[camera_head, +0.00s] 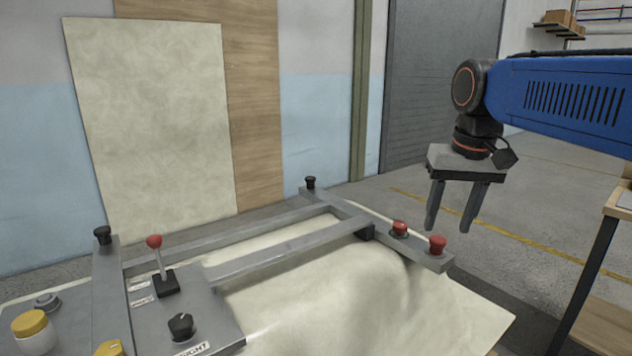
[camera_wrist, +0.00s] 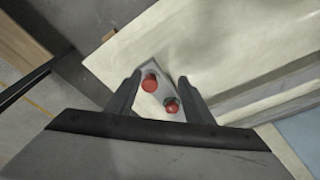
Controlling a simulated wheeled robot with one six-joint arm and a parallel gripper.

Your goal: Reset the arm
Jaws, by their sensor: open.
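My gripper (camera_head: 449,222) hangs from my blue arm at the right of the head view, fingers pointing down. It is open and nothing is between its fingers. It is up in the air by the right end of the grey frame (camera_head: 290,252). In the wrist view my gripper (camera_wrist: 158,88) points toward two red buttons, one at the left (camera_wrist: 150,83) and one at the right (camera_wrist: 171,105), seen between the fingers. The same red buttons show in the head view, the nearer (camera_head: 438,244) and the farther (camera_head: 400,228), apart from the fingers.
A control panel at the left carries a red-knobbed lever (camera_head: 155,243), a black knob (camera_head: 181,326) and a yellow button (camera_head: 30,324). A pale sheet (camera_head: 400,305) lies under the frame. A table (camera_head: 605,250) stands at the right edge. A pale panel (camera_head: 150,120) leans on the wall.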

